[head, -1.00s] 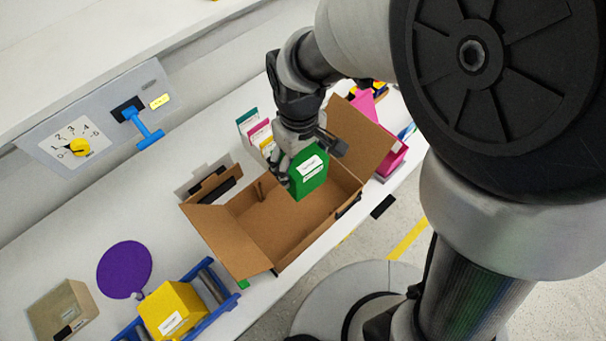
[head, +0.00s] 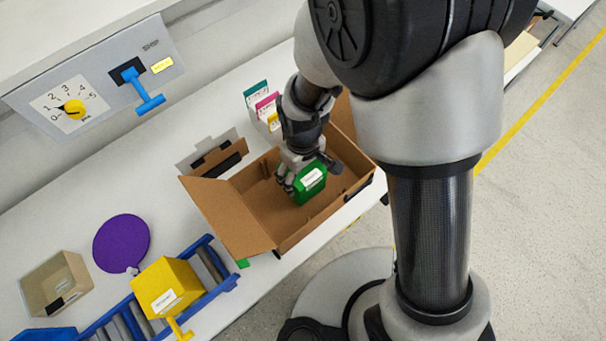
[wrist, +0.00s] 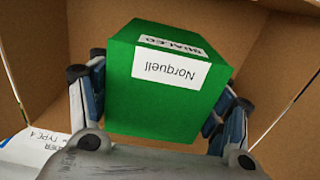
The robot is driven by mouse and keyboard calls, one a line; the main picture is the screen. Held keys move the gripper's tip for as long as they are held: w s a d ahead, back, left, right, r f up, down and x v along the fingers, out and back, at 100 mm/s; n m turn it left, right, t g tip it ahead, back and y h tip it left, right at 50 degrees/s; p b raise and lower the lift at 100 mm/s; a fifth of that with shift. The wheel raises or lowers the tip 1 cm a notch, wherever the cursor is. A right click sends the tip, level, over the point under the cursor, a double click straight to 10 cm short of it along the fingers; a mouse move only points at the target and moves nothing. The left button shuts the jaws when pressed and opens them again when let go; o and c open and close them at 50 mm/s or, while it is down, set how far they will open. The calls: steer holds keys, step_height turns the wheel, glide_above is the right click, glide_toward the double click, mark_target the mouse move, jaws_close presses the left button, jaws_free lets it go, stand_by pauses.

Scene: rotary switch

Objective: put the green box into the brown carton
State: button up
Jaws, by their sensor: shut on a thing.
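The green box (head: 309,184) has white labels, one reading "Norquell" upside down in the wrist view (wrist: 165,90). My gripper (head: 297,181) is shut on it, with a finger on either side in the wrist view (wrist: 160,105). The brown carton (head: 225,213) stands open on the table with its flaps spread. The green box is held inside the carton's opening, towards its right part. Carton walls surround the box in the wrist view (wrist: 50,45). Whether the box touches the carton floor I cannot tell.
A yellow box (head: 165,287) sits on a blue roller rack (head: 215,277) at lower left. A purple disc (head: 121,243) and a tan box (head: 55,283) lie further left. Coloured folders (head: 263,105) stand behind the carton.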

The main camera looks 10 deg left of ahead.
steer(key=shift+f+b, duration=0.45)
steer(key=shift+f, duration=1.3)
steer(key=shift+f, duration=0.2)
steer(key=o, duration=1.3)
steer(key=shift+o, duration=0.2)
steer(key=shift+r, duration=0.1)
